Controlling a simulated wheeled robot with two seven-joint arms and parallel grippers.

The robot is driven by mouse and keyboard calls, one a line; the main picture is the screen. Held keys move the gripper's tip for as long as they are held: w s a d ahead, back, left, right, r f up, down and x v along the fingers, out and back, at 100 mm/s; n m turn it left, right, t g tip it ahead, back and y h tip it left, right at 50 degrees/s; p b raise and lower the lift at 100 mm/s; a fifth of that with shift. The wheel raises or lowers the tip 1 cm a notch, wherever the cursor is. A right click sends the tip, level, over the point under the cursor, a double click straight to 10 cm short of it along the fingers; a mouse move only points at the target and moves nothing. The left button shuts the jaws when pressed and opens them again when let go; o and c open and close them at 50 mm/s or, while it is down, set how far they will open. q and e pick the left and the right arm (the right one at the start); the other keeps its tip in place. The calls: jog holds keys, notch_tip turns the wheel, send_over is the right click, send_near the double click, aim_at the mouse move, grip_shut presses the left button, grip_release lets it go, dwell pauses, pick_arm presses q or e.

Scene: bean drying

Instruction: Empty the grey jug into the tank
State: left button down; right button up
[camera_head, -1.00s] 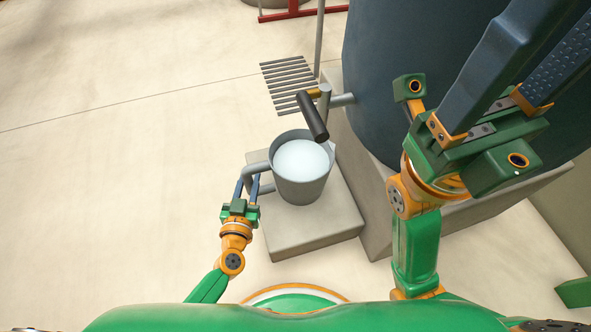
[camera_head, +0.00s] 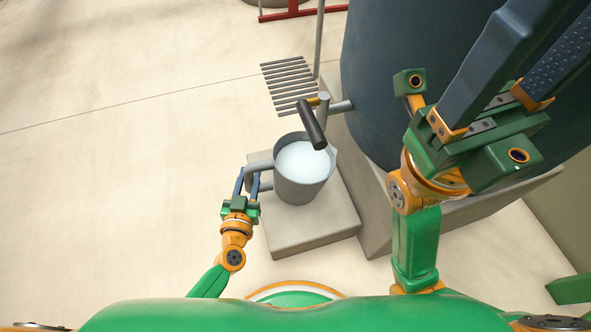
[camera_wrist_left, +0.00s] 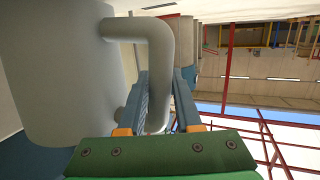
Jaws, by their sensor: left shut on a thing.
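The grey jug (camera_head: 304,188) is upright on or just above a pale concrete block, below the tap; I cannot tell if it touches the block. It holds pale liquid close to its rim. My left gripper (camera_head: 248,182) is shut on the jug's handle (camera_head: 256,168), on its left side. In the left wrist view the handle (camera_wrist_left: 158,75) passes between the fingers, beside the jug's wall (camera_wrist_left: 60,70). The large dark blue tank (camera_head: 385,70) stands at the right; its top opening is not in view. My right gripper (camera_head: 530,60) is open and empty in front of the tank.
A tap (camera_head: 324,105) with a dark handle (camera_head: 311,124) sticks out from the tank over the jug's rim. The low block (camera_head: 310,238) adjoins the tank's plinth (camera_head: 375,220). A slatted grate (camera_head: 288,84) lies behind the tap. The floor at left is clear.

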pick_arm(q)
jog(key=shift+r+p, duration=0.5)
jog(key=shift+r, duration=0.2)
jog(key=shift+f, duration=0.1)
jog(key=shift+f+b, duration=0.2)
jog(key=shift+b, duration=0.1)
jog(key=shift+f+b, duration=1.3)
jog(key=shift+f, duration=0.3)
jog(key=c, duration=0.6)
grip_release()
